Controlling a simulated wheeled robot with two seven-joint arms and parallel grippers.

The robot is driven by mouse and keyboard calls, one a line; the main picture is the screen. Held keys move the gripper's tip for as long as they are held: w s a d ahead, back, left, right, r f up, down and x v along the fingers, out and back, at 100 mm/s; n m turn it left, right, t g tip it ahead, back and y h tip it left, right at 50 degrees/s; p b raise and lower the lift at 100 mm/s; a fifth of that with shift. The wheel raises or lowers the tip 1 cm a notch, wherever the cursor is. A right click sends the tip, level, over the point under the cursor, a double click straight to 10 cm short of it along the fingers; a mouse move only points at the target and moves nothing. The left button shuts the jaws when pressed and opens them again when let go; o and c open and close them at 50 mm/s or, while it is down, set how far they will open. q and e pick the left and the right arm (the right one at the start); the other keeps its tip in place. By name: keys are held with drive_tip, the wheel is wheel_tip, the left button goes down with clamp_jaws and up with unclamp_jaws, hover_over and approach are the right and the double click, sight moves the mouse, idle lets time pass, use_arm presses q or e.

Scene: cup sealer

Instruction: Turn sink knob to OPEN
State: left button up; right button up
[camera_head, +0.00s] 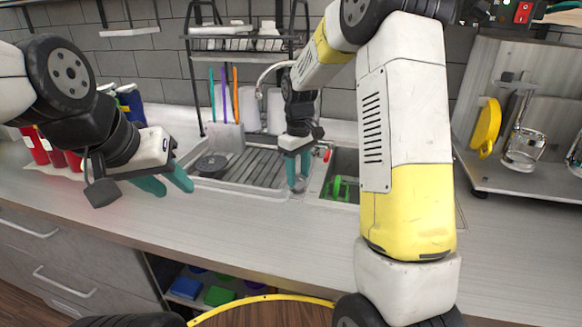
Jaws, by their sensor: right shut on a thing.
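The sink (345,162) is set in the counter right of center, with a green item (341,188) inside it. A pale curved faucet spout (268,72) rises behind. A small red-tipped handle (327,153), possibly the sink knob, shows at the sink's back left, just right of my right gripper. My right gripper (298,180) points down at the sink's left edge, shut on a small grey thing (299,184) mostly hidden between its teal fingers. I cannot tell what it is. My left gripper (166,187) is open and empty above the counter at left.
A drying tray (245,172) with a dark round item (210,164) lies left of the sink. A rack (240,45) stands behind it. Red cans (35,147) are at far left. A shelf at right holds a glass jug (523,148). The front counter (250,225) is clear.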

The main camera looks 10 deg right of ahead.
sight(298, 177)
drive_tip(key=m, duration=0.5)
drive_tip(key=shift+m, duration=2.5)
drive_tip(key=o, duration=1.4)
drive_tip(key=shift+c, duration=0.2)
drive_tip(key=shift+r, duration=0.1)
wheel_tip(298, 177, up, 8)
drive_tip(key=shift+f, duration=0.25)
drive_tip(key=shift+r, duration=0.1)
